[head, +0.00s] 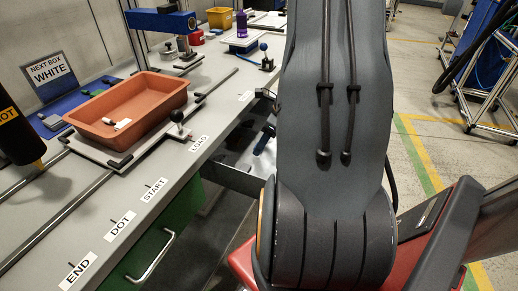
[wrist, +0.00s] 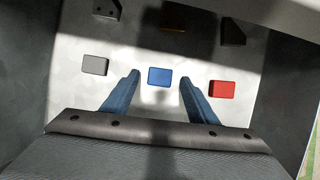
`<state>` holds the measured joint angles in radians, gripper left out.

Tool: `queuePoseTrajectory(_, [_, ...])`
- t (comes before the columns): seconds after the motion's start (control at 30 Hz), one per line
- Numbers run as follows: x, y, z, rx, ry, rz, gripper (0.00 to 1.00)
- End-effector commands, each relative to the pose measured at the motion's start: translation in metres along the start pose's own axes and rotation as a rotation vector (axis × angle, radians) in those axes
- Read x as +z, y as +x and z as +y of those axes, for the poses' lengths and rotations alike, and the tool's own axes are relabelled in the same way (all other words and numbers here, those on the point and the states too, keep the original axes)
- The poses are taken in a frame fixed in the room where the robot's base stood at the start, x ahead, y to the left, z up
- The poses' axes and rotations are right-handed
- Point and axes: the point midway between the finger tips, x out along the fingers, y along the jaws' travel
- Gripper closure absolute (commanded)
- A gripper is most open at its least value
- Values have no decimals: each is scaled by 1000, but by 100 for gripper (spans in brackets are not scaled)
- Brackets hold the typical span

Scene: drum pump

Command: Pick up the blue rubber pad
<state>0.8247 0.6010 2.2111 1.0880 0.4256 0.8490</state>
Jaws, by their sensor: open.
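The blue rubber pad (wrist: 160,76) is a small blue block lying on a light grey surface, in the middle of the wrist view. My gripper (wrist: 158,84) is open, with one blue finger to the left of the pad and one to the right. There is a gap between the pad and each finger. I cannot tell how high the fingertips are above the surface. In the head view my arm covers the middle and the gripper is not clearly seen.
A grey pad (wrist: 95,65) lies left of the blue one and a red pad (wrist: 222,89) lies right. Darker blocks (wrist: 107,9) and a brownish one (wrist: 173,18) lie beyond. Dark walls flank the surface. In the head view, an orange box (head: 165,103) sits on the bench (head: 62,204).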

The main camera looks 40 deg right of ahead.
Motion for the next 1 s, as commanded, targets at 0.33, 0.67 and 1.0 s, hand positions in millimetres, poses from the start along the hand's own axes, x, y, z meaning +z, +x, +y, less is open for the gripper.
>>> queuePoseTrajectory(0.33, [0,4,0,-1,-3,0,55])
queuePoseTrajectory(0.67, [0,4,0,0,-2,0,91])
queuePoseTrajectory(1.0, [11,-21,-1,-4,-5,0,91])
